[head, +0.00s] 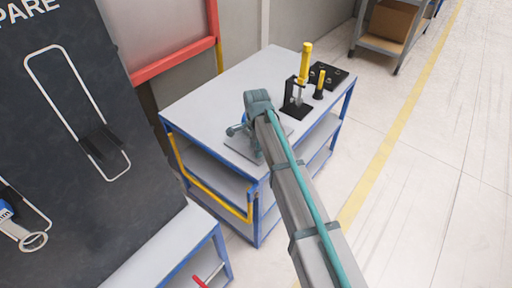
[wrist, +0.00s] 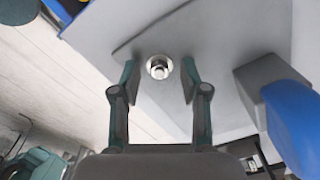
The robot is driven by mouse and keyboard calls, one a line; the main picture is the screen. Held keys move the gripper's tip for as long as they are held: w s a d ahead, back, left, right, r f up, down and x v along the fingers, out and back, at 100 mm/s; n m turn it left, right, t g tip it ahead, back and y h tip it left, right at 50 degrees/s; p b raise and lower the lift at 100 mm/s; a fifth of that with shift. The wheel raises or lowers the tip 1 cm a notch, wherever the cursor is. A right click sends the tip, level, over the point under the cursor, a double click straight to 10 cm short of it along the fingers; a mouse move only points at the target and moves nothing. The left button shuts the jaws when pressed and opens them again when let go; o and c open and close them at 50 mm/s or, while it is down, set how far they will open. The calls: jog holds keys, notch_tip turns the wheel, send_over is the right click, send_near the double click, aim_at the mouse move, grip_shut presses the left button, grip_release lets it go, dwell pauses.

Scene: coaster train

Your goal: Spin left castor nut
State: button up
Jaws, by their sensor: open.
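In the wrist view a small round silver nut (wrist: 158,67) sits on a flat light grey plate (wrist: 235,50). I cannot tell from this view whether it is the left castor nut. My gripper (wrist: 160,80) is open, with one finger to each side of the nut and a gap on both sides. Whether the fingertips are level with the nut is hard to tell. In the head view my arm covers most of the gripper and the nut. A grey plate (head: 234,146) shows beside my arm on the cart top (head: 205,105).
A grey block with a blue part (wrist: 295,125) stands right of the fingers in the wrist view. On the cart, a yellow-handled clamp (head: 304,65), a small yellow-topped tool (head: 320,85) and a black tray (head: 328,75) stand behind. A dark board (head: 60,130) stands left. The cart's left top is clear.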

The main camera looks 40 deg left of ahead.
notch_tip(320, 180, up, 12)
dwell(0.5)
jog(key=shift+f, duration=0.1)
